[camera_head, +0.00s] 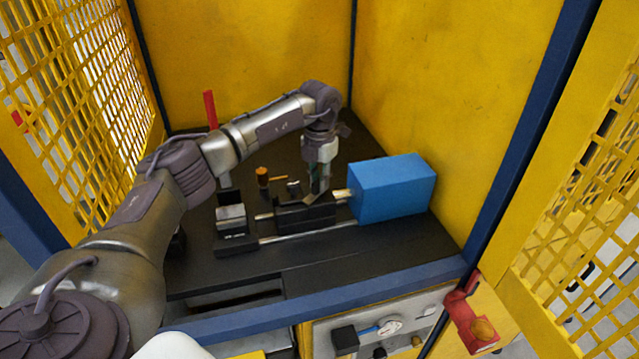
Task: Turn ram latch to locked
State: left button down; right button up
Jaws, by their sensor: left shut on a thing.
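My left arm reaches in from the left over the dark bench, and my left gripper (319,188) points down at the middle of the black fixture (300,218). The gripper is shut on a small part at the top of the fixture, just left of the blue block (392,187). I take this part to be the ram latch, but the fingers mostly hide it, so I cannot tell its angle. A short pale rod (341,195) runs from the blue block toward the fixture. My right gripper is not in view.
A grey metal block (231,218) stands at the fixture's left end. A small orange-topped part (263,176) and a red upright handle (210,110) stand behind. Yellow walls and mesh doors enclose the bench.

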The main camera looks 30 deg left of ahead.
pick_arm(q)
jog(key=m+b, duration=0.1)
jog(key=m, duration=0.3)
jog(key=shift+m+b, duration=0.3)
jog(key=shift+m, duration=1.5)
jog(key=c, duration=1.1)
grip_release()
notch_tip(320, 180, up, 12)
jog(key=shift+r, duration=0.1)
jog(key=shift+f, duration=0.2)
